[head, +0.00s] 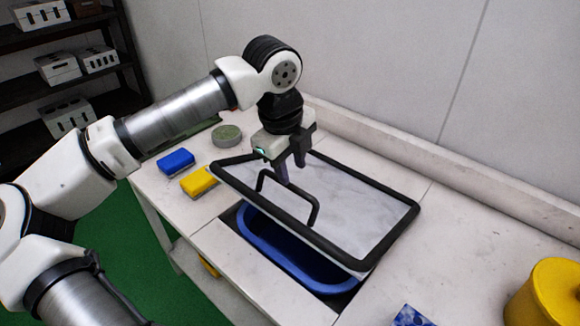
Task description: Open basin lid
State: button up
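The basin lid (365,205) is a pale marbled panel with a thick black rim and a black bar handle (317,212). It sits raised and tilted above the blue basin (275,245), which is set into the counter and shows below the lid's front edge. My gripper (291,173) points down at the upper left part of the handle, with its fingertips at the bar. It appears shut on the handle, though the exact contact is partly hidden. The back of the basin is hidden under the lid.
A blue sponge (176,161), a yellow sponge (198,181) and a round green-grey object (227,135) lie left of the lid. A yellow container (550,293) and a blue patterned block (410,316) are at front right. A wall ledge (430,160) runs behind.

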notch_tip(320, 180, up, 14)
jog(key=w+d+p, duration=0.2)
jog(key=p, duration=0.4)
dwell(1.0)
jog(key=shift+r, duration=0.1)
dwell(0.4)
